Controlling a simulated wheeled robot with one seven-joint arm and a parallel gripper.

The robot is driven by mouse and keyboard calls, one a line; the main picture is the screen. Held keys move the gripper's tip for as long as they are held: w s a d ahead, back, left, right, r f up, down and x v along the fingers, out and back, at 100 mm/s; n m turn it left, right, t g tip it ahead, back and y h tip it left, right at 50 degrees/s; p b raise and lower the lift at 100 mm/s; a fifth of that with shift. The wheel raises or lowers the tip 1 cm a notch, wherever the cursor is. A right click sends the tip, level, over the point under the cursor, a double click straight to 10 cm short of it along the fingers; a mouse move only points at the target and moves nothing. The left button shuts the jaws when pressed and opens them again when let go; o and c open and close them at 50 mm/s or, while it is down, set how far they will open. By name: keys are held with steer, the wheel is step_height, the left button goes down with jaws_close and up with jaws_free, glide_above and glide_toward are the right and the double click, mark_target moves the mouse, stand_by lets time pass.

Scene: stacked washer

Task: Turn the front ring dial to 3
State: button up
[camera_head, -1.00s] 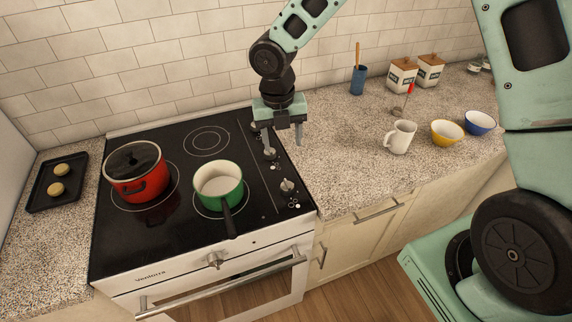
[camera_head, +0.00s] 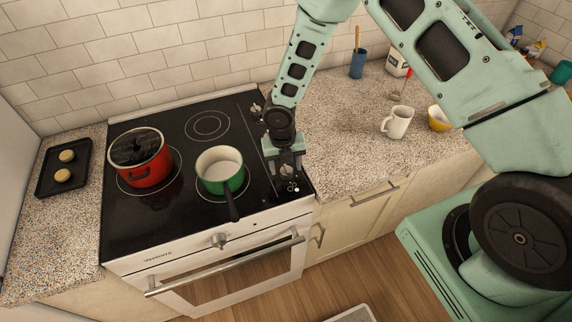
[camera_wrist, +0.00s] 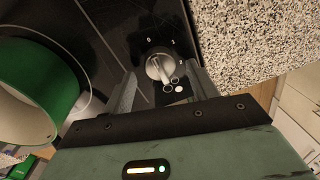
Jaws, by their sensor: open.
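The front ring dial (camera_head: 287,171) is a silver knob at the front right of the black cooktop (camera_head: 150,225). In the wrist view the dial (camera_wrist: 160,68) sits between and beyond my fingertips, with small markings around it and ring symbols beside it. The markings are too small to read surely, though a 0 seems to be at the upper left. The knob's grip runs slantwise, upper left to lower right. My gripper (camera_head: 284,180) is open above the dial, one finger on each side; it also shows in the wrist view (camera_wrist: 163,85). I cannot tell whether the fingers touch it.
A green pot (camera_head: 221,172) with a dark handle stands left of my gripper. A red lidded pot (camera_head: 142,160) is farther left. Another dial (camera_head: 256,108) is at the back right. The granite counter (camera_head: 340,150) right of the stove is clear nearby.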

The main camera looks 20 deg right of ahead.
steer(key=shift+f, duration=0.8)
steer(key=c, duration=1)
